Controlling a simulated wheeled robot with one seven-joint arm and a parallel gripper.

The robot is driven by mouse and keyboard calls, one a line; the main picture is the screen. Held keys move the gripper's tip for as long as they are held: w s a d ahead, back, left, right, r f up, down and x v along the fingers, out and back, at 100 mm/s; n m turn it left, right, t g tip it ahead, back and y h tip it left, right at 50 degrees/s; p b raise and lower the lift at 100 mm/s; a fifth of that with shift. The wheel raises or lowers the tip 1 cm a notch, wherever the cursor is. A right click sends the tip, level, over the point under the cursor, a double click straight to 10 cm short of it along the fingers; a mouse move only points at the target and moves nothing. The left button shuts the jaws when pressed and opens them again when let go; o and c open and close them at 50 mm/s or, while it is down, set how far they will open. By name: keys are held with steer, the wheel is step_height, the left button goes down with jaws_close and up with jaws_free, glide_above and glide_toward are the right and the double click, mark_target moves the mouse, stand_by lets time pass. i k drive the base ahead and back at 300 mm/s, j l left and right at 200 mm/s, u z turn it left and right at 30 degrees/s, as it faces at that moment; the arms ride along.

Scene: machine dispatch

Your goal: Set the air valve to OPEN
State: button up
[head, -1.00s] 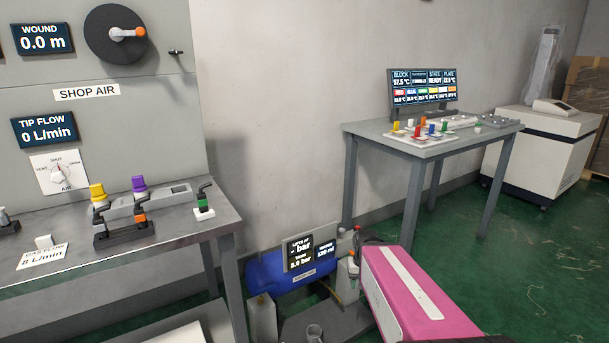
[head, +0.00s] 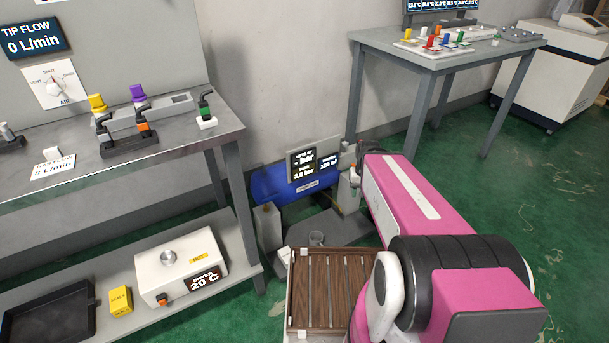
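The air valve (head: 54,88) is a small knob on a white plate on the wall panel at the upper left. The plate has a word on the left, one at the top and one on the right, with AIR below; its words are too small to read surely now. The knob's pointer seems to point up, toward the top word. The TIP FLOW display (head: 33,40) above it reads 0 L/min. My pink arm is at the lower right, well away from the valve. My gripper is hidden or out of the frame.
A grey bench (head: 190,137) with yellow, purple, orange and green fittings stands below the valve. Its lower shelf (head: 205,308) holds a white heater box (head: 180,262) and a black tray (head: 48,318). A blue tank (head: 270,186) stands beside it. Green floor is open at the right.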

mark_target(55, 89)
steer(key=u, duration=2.15)
steer(key=i+j+u, duration=0.15)
steer(key=j+u, duration=0.3)
steer(key=i+j+u, duration=0.2)
steer(key=u, duration=0.25)
steer(key=j, duration=0.1)
